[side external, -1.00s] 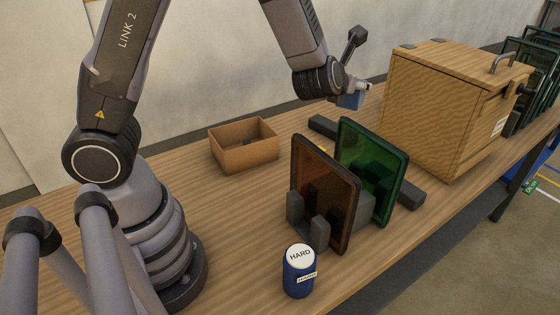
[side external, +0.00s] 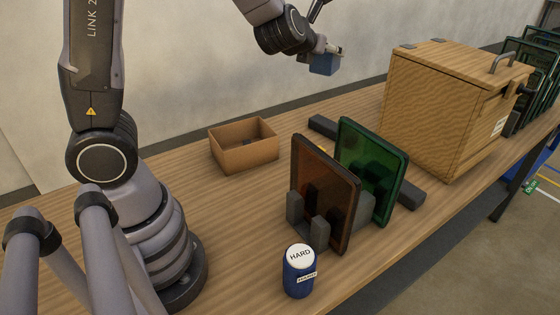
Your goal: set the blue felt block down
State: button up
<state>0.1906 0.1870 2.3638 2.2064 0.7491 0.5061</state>
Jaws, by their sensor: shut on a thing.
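The blue felt block (side external: 323,64) is held in the air at the upper middle of the side external view, above the back part of the table. My gripper (side external: 334,52) is shut on it; the fingers are small in this view and partly hidden by the block. The block is clear of the table and of everything on it.
An open cardboard box (side external: 262,157) stands left of centre. An amber panel (side external: 330,200) and a green panel (side external: 372,170) stand upright in dark holders. A blue canister (side external: 299,276) labelled HARD is in front. A large wooden crate (side external: 435,115) stands right. Bare wooden table (side external: 225,215) lies left of the panels.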

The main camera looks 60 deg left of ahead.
jog(key=s+a+f+n+g+y, duration=0.2)
jog(key=s+a+n+g+y, duration=0.25)
jog(key=a+n+g, duration=0.2)
jog(key=s+a+f+n+g+y, duration=0.3)
jog(key=s+a+n+g, duration=0.2)
jog(key=a+n+g, duration=0.15)
jog(key=s+d+f+n+g+h, duration=0.25)
jog(key=s+n+g+h, duration=0.35)
jog(key=n, duration=0.4)
jog(key=s+d+f+n+g+h, duration=0.1)
jog(key=s+f+n+g+h, duration=0.2)
jog(key=s+n+g+h, duration=0.35)
jog(key=w+d+r+n+t+h, duration=0.1)
jog(key=w+d+n+t+h, duration=0.3)
jog(key=n+h, duration=0.35)
jog(key=w+d+r+n+t+h, duration=0.1)
jog(key=w+d+n+t+h, duration=0.1)
jog(key=d+n+t+h, duration=0.5)
jog(key=w+a+r+n+t+y, duration=0.2)
jog(key=w+a+r+n+t, duration=0.15)
jog(key=w+n+t, duration=0.3)
jog(key=w+a+r+n+t+y, duration=0.2)
jog(key=w+a+r+n+t, duration=0.1)
jog(key=w+r+n+t, duration=0.3)
jog(key=shift+n+g, duration=0.5)
jog(key=shift+n, duration=0.25)
jog(key=f, duration=3.4)
jog(key=shift+s+a+f, duration=0.25)
jog(key=shift+s+a, duration=0.05)
jog(key=shift+a, duration=0.05)
